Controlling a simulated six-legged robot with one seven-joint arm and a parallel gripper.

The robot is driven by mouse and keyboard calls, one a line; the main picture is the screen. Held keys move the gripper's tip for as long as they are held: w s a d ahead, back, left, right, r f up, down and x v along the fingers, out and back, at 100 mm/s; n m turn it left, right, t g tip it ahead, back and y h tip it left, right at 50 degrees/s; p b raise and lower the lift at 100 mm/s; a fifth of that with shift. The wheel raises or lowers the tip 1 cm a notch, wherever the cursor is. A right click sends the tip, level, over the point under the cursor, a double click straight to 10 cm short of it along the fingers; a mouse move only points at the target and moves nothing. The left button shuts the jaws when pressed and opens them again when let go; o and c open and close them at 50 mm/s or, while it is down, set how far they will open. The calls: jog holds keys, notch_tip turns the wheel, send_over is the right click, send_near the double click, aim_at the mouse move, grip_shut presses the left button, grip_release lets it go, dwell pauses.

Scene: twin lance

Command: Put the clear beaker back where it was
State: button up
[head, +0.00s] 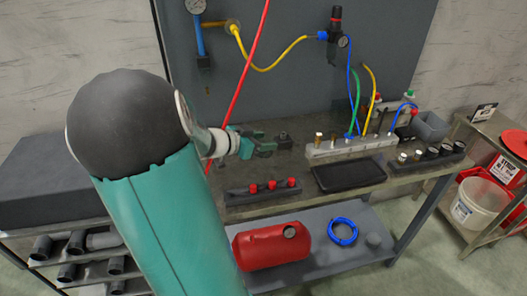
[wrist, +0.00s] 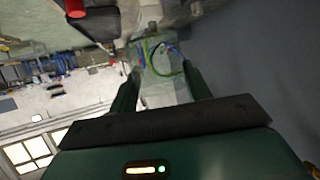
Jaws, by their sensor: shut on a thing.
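In the wrist view, the two dark green fingers of my gripper (wrist: 160,72) stand on either side of a clear, see-through vessel that looks like the clear beaker (wrist: 160,92). Coloured hoses show through or behind it. In the head view, my gripper (head: 268,143) is above the back of the workbench, left of the white manifold block. I cannot make out the beaker there, and the bench spot it came from cannot be told.
The workbench holds a manifold block (head: 350,147) with coloured hoses, a black tray (head: 348,175), a strip with red knobs (head: 264,190) and a grey bin (head: 430,126). A red tank (head: 270,247) and blue hose coil (head: 342,231) lie on the lower shelf.

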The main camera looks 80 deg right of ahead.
jog(key=d+f, duration=0.3)
jog(key=w+d+f, duration=0.1)
jog(key=d+f, duration=0.2)
jog(key=d, duration=0.1)
jog(key=shift+w+f, duration=0.2)
jog(key=shift+f, duration=0.2)
jog(key=shift+d+f, duration=0.1)
jog(key=shift+f, duration=1.5)
jog(key=shift+f, duration=0.15)
jog(key=o, duration=1)
jog(key=shift+o, duration=0.2)
jog(key=shift+w+r, duration=0.2)
jog(key=shift+r, duration=0.05)
jog(key=v, duration=1.1)
jog(key=shift+a, duration=0.4)
jog(key=shift+w+r, duration=0.15)
